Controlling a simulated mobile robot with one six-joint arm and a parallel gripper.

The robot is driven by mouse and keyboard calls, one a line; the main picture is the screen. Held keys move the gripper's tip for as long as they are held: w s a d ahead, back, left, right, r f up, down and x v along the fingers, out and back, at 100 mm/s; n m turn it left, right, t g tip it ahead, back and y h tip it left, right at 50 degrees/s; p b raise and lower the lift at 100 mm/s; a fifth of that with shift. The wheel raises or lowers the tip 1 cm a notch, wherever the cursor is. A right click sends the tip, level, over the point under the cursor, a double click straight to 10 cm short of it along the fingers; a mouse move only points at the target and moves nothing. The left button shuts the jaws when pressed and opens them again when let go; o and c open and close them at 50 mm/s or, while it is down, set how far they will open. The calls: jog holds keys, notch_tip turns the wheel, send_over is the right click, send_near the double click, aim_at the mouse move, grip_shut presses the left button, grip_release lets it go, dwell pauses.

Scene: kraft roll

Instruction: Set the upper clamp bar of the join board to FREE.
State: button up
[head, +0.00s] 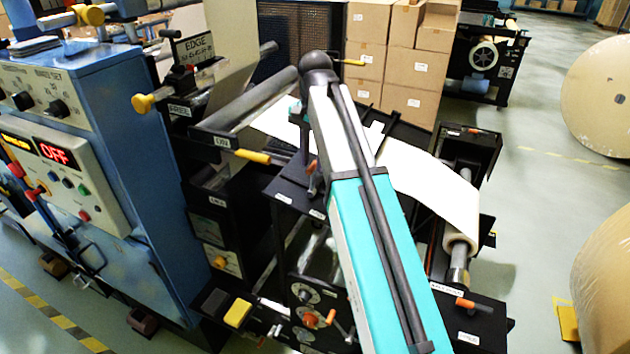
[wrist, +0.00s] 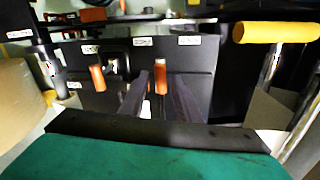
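In the wrist view, a black panel (wrist: 215,85), apparently the join board, carries two upright orange levers and small white labels too blurred to read. One orange lever (wrist: 160,78) is at the middle, the other orange lever (wrist: 98,78) is to its left. I cannot tell which belongs to the upper clamp bar or its setting. My gripper (wrist: 157,88) is open, its two black fingers pointing at the panel, with the middle lever showing between the fingertips. I cannot tell whether they touch it. In the head view my arm hides the gripper and much of the board.
A yellow-ended handle (wrist: 275,32) juts out at the wrist view's right. In the head view, a blue cabinet (head: 150,150) with a red "OFF" display (head: 58,152) stands left. A white web (head: 430,185) runs to a roll on the right. Cardboard boxes (head: 415,65) are stacked behind.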

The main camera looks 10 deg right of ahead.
aim_at(312, 190)
jog(key=shift+w+a+f+p, duration=0.1)
jog(key=shift+f+p, duration=0.45)
jog(key=shift+f, duration=1.6)
jog(key=shift+a+f+p, duration=0.1)
jog(key=shift+f+p, duration=0.45)
jog(key=shift+f, duration=1.55)
